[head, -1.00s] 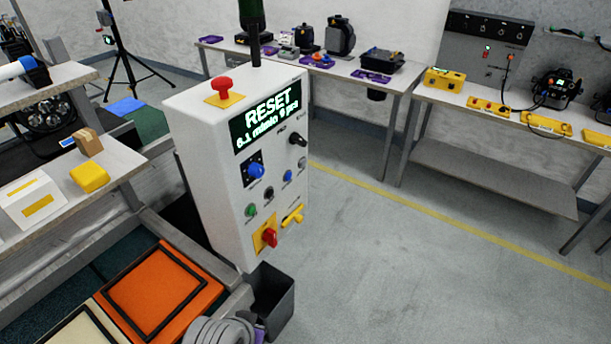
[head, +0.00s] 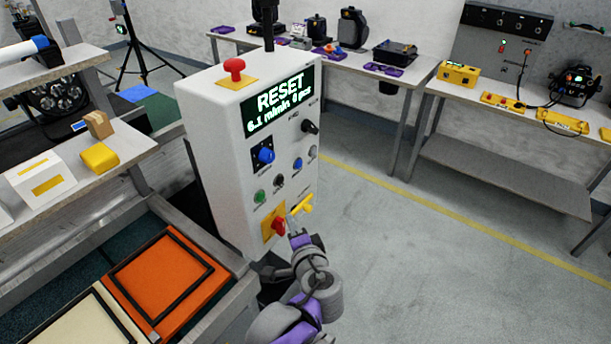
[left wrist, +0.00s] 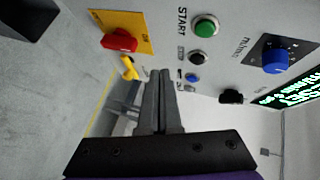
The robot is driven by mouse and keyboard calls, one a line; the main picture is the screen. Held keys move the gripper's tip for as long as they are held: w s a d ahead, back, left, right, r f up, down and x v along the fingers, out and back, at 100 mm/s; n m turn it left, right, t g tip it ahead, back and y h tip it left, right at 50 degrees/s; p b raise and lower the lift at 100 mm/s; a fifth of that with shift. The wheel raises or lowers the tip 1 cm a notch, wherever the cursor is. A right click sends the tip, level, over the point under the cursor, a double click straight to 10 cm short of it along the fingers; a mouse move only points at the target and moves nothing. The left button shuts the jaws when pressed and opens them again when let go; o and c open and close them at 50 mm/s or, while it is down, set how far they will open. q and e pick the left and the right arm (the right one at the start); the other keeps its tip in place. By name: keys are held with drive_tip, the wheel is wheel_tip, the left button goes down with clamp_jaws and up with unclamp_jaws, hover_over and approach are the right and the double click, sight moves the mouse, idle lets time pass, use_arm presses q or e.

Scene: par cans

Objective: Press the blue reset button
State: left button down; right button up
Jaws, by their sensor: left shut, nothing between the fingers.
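The white control box (head: 228,150) has a lit screen (head: 279,102) reading RESET. A small blue button (head: 298,164) sits on its front, right of a larger blue knob (head: 264,155). In the left wrist view the small blue button (left wrist: 191,77) is just right of the fingertips, and the blue knob (left wrist: 275,60) is farther right. My left gripper (head: 297,222) is shut and empty, below the blue button, by the red and yellow switches. In the left wrist view the shut fingers (left wrist: 160,76) point toward the panel; contact with it cannot be told. My right gripper is out of view.
Near the gripper are a red switch (head: 278,226) on a yellow plate and a yellow handle (head: 303,205). Green button (head: 260,196) and black button (head: 279,180) are close by. A red emergency button (head: 235,68) tops the box. Open floor (head: 420,250) lies to the right.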

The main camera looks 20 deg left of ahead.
use_arm(q)
drive_tip(key=w+d+r+m+t, duration=0.3)
drive_tip(key=w+d+t, duration=0.1)
drive_tip(key=d, duration=0.3)
drive_tip(key=shift+r+m, duration=0.2)
drive_tip(key=shift+m, duration=0.1)
approach(302, 163)
drive_tip(key=w+d, duration=0.1)
drive_tip(key=w, duration=0.3)
drive_tip(key=a, duration=0.1)
drive_tip(key=w+a+p, duration=0.1)
drive_tip(key=a, duration=0.1)
drive_tip(key=shift+w+a, duration=0.25)
